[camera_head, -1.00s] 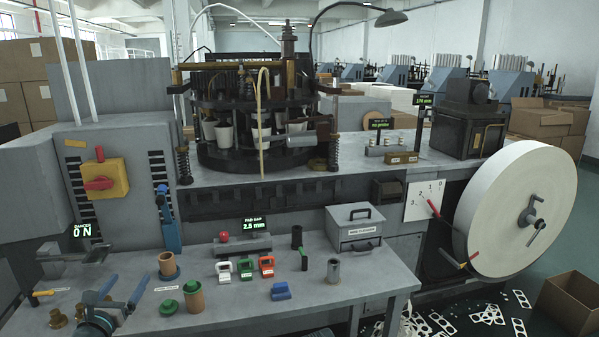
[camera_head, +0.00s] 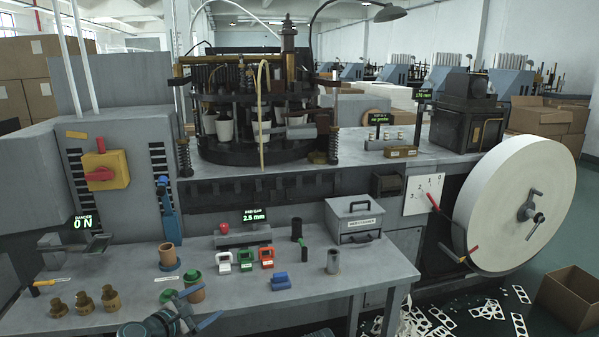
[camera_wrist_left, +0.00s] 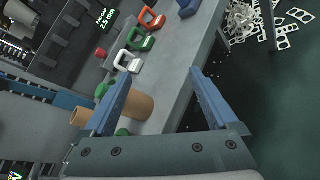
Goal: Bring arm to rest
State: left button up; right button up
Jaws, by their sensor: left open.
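My left gripper (camera_head: 203,307) is at the front edge of the grey bench (camera_head: 330,282) in the head view, its blue fingers spread and nothing held. It also shows open in the left wrist view (camera_wrist_left: 160,73), with a tan cylinder (camera_wrist_left: 138,105) beyond the fingers, partly covered by the left one. My right gripper is in neither view.
Several brass fittings (camera_head: 83,303) stand left of the gripper. The forming machine (camera_head: 262,125) is behind; a large paper roll (camera_head: 500,190) is at right.

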pick_arm(q)
jog(key=s+d+f+m+g+b, duration=0.2)
jog(key=s+d+f+m+g, duration=0.25)
jog(key=d+f+m, duration=0.35)
jog(key=s+d+f+m+g+b, duration=0.2)
jog(key=s+d+f+m+g, duration=0.25)
jog(key=d+f+m, duration=0.35)
jog(key=s+d+f+m+g+y+b, duration=0.2)
jog(key=s+f+m+g+y+b, duration=0.15)
jog(key=s+f+m+y, duration=0.55)
notch_tip(320, 180, up, 35)
jog(key=s+m+h+p, duration=0.1)
jog(key=m+h+p, duration=0.1)
jog(key=p, duration=3)
jog(key=shift+g+p, duration=0.35)
jog(key=shift+p, duration=0.05)
